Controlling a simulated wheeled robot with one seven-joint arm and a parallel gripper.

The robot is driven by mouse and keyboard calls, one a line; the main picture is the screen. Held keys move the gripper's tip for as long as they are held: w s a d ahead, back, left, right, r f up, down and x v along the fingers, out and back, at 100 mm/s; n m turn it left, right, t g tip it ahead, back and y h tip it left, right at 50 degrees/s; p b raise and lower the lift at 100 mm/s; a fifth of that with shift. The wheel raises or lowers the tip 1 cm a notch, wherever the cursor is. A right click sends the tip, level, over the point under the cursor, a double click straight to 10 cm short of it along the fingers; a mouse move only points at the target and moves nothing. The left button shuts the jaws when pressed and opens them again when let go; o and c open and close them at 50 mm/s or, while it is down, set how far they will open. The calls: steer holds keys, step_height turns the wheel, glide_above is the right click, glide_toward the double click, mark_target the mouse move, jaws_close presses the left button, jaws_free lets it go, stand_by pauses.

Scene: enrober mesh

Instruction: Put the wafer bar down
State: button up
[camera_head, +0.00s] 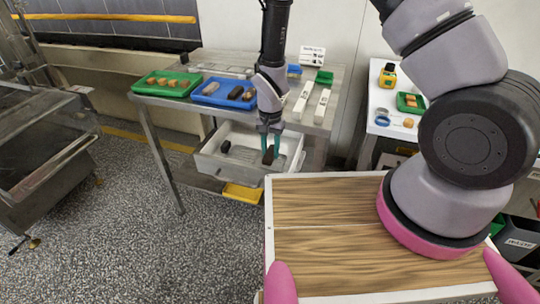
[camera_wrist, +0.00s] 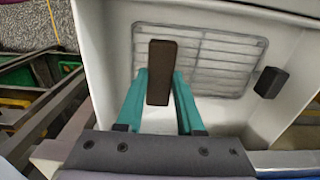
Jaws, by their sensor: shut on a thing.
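My gripper (camera_head: 270,148) points down over a white bin (camera_head: 208,162) below the steel table's edge. Its two teal fingers are shut on a dark brown wafer bar (camera_head: 268,155), which also shows between the fingertips in the wrist view (camera_wrist: 161,72). In the wrist view the bar overlaps a wire mesh (camera_wrist: 215,60) on the bin's floor. I cannot tell whether the bar touches the mesh. A second dark bar (camera_wrist: 270,82) is in the bin to the right in the wrist view; a dark piece (camera_head: 225,146) shows at the bin's left in the head view.
The steel table (camera_head: 320,127) holds a green tray (camera_head: 150,91) of brown pieces, a blue tray (camera_head: 205,101) with bars, and two white strips (camera_head: 322,106). A white table (camera_head: 376,97) stands at right. Open floor (camera_head: 120,220) lies at left.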

mark_target(271, 152)
steer(key=shift+f, duration=1.2)
steer(key=shift+f, duration=0.15)
steer(key=o, duration=1)
step_height(271, 152, up, 12)
steer(key=shift+r, duration=0.2)
